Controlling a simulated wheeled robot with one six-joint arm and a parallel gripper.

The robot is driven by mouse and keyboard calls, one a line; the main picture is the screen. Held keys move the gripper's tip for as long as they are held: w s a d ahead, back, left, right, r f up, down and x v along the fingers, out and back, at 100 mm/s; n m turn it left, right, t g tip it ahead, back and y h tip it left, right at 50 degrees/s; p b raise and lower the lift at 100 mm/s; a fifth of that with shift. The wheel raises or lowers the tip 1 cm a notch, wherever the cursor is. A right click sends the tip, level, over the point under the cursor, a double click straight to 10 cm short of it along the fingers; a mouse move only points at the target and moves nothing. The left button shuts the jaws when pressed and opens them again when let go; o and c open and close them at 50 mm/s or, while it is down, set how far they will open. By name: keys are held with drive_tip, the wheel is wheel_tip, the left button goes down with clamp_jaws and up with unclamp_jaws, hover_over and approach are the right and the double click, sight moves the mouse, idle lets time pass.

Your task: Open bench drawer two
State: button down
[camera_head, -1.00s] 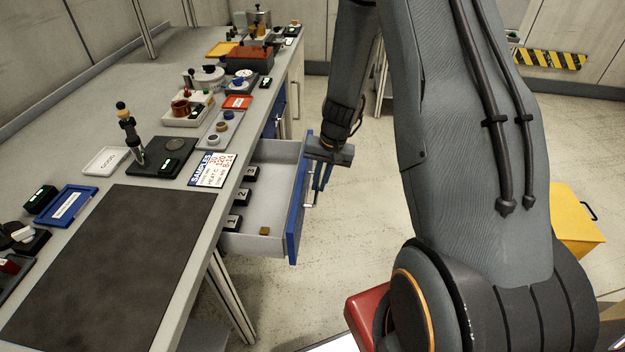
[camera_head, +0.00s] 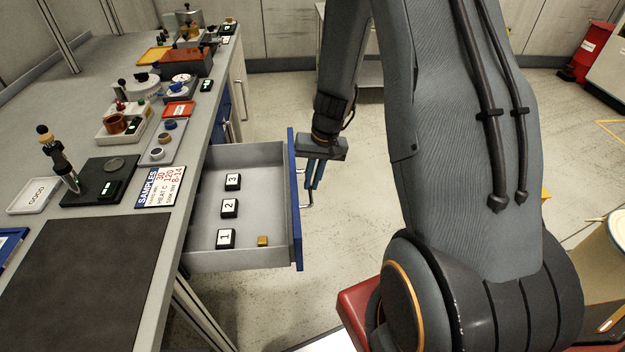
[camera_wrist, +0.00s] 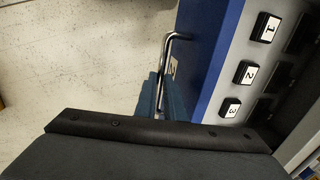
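The bench drawer (camera_head: 255,258) stands well out from the bench, with a grey tray and a blue front (camera_head: 295,215). Its blue front also shows in the wrist view (camera_wrist: 215,60), with a small pale tag whose mark I cannot read surely. The metal bar handle (camera_wrist: 169,50) sticks out from the front. My gripper (camera_head: 314,178) is at the handle, its two blue fingers pointing down outside the front. In the wrist view the bar runs between the fingers, which look closed on it; the contact is partly hidden.
In the drawer lie black blocks marked 1 (camera_head: 225,239), 2 (camera_head: 229,208) and 3 (camera_head: 233,182), and a small brass-coloured cube (camera_head: 263,240). The bench top (camera_head: 95,65) carries trays and parts. The floor (camera_head: 400,110) beyond the drawer is clear.

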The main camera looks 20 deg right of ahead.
drive_tip(key=c, duration=2.1)
unclamp_jaws()
drive_tip(key=shift+r, duration=0.1)
drive_tip(key=shift+s+d+r+b, duration=0.15)
drive_tip(key=shift+d+r, duration=0.1)
drive_tip(key=shift+r, duration=1)
drive_tip(key=shift+s+d+r+b, duration=0.1)
drive_tip(key=shift+d+r, duration=0.1)
drive_tip(key=shift+r, duration=1.05)
drive_tip(key=shift+s+d+r+b, duration=0.15)
drive_tip(key=shift+d+r, duration=0.1)
drive_tip(key=shift+r, duration=1)
drive_tip(key=shift+w, duration=0.1)
drive_tip(key=s+a+r+n, duration=0.1)
drive_tip(key=s+a+r, duration=0.1)
drive_tip(key=s, duration=0.3)
drive_tip(key=s+a+r+n+h, duration=0.1)
drive_tip(key=s+a+r, duration=0.2)
drive_tip(key=s, duration=0.2)
drive_tip(key=s+a+r+n+h, duration=0.1)
drive_tip(key=s+a+r, duration=0.1)
drive_tip(key=s, duration=0.3)
drive_tip(key=shift+s+a+r+n, duration=0.2)
drive_tip(key=shift+a+r+n, duration=0.1)
drive_tip(key=shift+r, duration=0.25)
